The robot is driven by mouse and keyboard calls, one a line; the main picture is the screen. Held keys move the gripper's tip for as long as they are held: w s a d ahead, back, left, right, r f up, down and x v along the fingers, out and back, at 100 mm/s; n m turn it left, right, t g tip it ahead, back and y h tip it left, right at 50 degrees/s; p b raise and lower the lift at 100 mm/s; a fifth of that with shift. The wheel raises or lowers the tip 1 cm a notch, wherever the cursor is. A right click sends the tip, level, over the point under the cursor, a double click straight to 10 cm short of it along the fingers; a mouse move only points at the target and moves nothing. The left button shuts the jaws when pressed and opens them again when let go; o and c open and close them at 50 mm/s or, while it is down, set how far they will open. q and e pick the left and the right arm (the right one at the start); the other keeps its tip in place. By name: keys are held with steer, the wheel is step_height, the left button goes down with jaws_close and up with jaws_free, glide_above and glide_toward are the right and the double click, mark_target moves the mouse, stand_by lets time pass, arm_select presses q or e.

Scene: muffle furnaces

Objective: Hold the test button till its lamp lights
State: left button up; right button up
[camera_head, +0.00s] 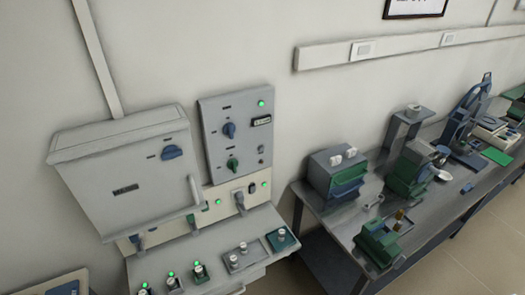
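The labels are too small to read, so I cannot tell which control is the test button. Neither of my grippers is in view.
A large grey cabinet (128,170) with a blue knob hangs left of the panel. A grey workbench (345,217) on the right holds green and blue machines, including a green vise-like one (377,244). Bare floor (480,250) shows at the lower right.

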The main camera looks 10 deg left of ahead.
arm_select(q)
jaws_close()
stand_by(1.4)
